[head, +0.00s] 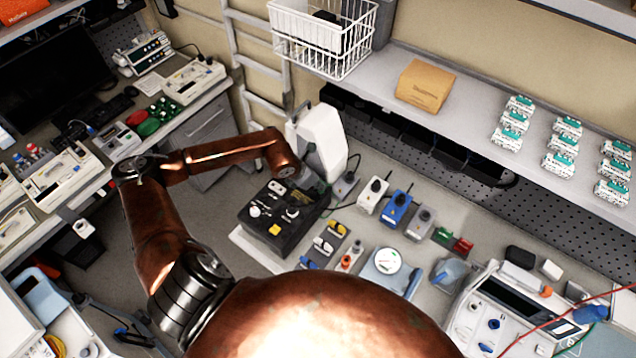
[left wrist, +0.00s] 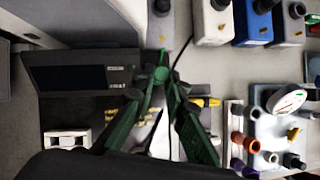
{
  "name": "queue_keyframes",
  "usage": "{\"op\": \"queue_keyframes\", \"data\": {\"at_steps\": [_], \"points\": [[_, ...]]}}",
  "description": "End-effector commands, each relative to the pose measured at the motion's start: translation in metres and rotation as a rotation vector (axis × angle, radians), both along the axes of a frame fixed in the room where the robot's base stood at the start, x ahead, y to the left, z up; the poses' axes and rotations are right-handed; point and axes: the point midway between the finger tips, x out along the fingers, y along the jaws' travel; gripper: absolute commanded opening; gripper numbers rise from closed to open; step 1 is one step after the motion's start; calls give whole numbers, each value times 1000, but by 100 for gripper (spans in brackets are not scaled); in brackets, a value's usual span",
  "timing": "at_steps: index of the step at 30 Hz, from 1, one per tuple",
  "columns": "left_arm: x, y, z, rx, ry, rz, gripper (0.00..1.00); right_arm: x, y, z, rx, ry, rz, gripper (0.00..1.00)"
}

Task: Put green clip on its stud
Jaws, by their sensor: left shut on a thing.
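My left gripper (head: 312,184) hangs at the end of the copper arm, beside the dark box (head: 256,232) on the bench. It shows small and dark there. In the left wrist view the two dark green-tinted fingers of this gripper (left wrist: 161,80) come together at their tips, shut on a small green clip (left wrist: 162,57). The clip is just in front of a grey block with a black knob (left wrist: 166,28), and I cannot tell whether they touch. I cannot make out the clip's stud for certain. My right gripper is not in view.
A white pump (head: 322,140) stands behind the gripper. A white block (head: 372,194), a blue block (head: 396,209) and a grey block (head: 420,222) stand in a row to the right. A round gauge (head: 387,260) and small coloured parts lie in front. A shelf (head: 465,100) overhangs the back.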

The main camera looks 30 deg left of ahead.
Motion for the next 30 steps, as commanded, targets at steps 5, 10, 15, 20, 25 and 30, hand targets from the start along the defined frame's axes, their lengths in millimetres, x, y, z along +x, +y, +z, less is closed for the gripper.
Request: {"op": "queue_keyframes", "data": {"at_steps": [5,10,15,20,25,30], "points": [[0,0,6,0,-1,0,0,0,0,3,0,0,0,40],[0,0,16,1,-1,0,0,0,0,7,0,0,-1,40],[0,0,26,0,-1,0,0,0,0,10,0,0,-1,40],[0,0,35,0,-1,0,0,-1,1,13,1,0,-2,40],[0,0,45,0,-1,0,0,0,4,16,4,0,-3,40],[0,0,51,0,-1,0,0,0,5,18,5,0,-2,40]]}}
